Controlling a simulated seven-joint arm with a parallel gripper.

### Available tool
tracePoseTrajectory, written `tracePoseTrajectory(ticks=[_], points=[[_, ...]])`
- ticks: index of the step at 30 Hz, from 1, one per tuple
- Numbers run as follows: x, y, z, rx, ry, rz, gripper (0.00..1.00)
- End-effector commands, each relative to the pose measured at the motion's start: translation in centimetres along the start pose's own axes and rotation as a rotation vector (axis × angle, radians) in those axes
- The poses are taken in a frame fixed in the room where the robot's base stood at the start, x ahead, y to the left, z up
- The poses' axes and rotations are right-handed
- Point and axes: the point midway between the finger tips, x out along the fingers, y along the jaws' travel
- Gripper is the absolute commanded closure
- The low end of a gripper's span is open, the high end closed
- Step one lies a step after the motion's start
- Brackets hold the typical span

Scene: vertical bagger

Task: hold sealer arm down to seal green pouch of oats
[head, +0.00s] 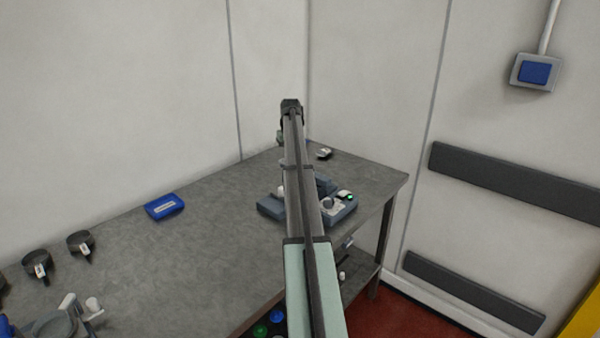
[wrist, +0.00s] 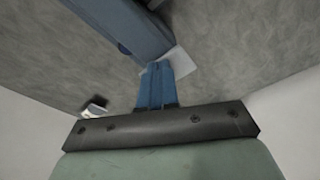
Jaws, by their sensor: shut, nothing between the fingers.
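The sealer (head: 270,207), a blue-grey machine with a knob and a small green light, sits near the far right corner of the table. My arm crosses in front of it in the head view and hides its middle. In the wrist view a long blue-grey bar (wrist: 125,22), seemingly part of the sealer, lies just beyond my gripper (wrist: 157,66). The blue fingers are shut and empty; I cannot tell whether they touch the bar. A pale flat patch (wrist: 182,64) shows beside the fingertips. I cannot make out the green pouch in either view.
The grey table (head: 200,260) has clear room left of the sealer. A blue box (head: 164,206) lies near the back edge, with dark round cups (head: 80,243) further left. A small pale object (head: 324,153) lies behind the sealer. Walls stand behind and right.

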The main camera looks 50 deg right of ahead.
Motion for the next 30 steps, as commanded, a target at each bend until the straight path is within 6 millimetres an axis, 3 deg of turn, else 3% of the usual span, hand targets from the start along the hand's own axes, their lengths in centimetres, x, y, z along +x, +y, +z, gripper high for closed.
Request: tracePoseTrajectory(ticks=[8, 30], points=[[-0.8, 0.0, -0.2, 0.000, 0.001, 0.000, 1.00], [-6.7, 0.0, -1.1, 0.000, 0.001, 0.000, 1.00]])
